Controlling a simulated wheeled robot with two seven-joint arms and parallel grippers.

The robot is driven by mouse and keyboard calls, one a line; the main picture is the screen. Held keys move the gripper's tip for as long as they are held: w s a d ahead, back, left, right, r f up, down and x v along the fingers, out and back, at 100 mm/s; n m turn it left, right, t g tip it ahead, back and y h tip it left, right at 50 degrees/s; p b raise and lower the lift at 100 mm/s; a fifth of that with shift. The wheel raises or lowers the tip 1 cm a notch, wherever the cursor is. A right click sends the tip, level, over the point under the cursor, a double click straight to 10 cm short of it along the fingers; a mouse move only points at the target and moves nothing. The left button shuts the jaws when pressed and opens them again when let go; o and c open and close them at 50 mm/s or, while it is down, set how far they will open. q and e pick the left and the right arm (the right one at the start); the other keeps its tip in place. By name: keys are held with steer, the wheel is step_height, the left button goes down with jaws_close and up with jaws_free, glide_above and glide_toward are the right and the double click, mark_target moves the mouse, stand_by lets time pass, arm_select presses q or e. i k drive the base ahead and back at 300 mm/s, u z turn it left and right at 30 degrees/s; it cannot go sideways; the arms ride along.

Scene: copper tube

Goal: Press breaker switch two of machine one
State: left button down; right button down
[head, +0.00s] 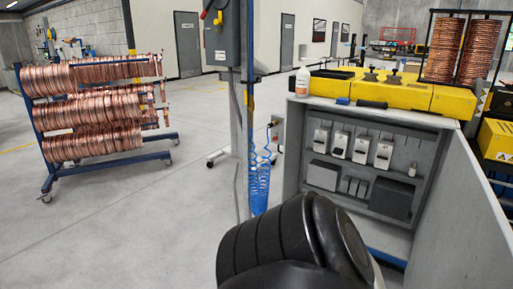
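An open grey electrical cabinet (294,150) stands right of centre, part of the machine with a yellow top. Inside, several white breaker switches sit in a row on the upper panel. The leftmost breaker (321,138) is followed to the right by the second breaker (340,146), the third breaker (361,150) and another at the right end. No label marks which is number two, and their on or off positions are too small to tell. One of my black arm links rises at the bottom centre, in front of the cabinet's lower left. Neither gripper is in view.
The open cabinet door (465,215) projects toward me at the right. A white bottle (302,82) stands on the cabinet top. A post with a control box (222,35) and a coiled blue hose (259,185) stands left of the cabinet. A copper coil rack (95,115) is far left; floor between is clear.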

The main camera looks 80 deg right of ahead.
mark_target(337, 151)
steer(key=i, duration=0.75)
steer(key=z, duration=3.75)
steer(key=i, duration=2.95)
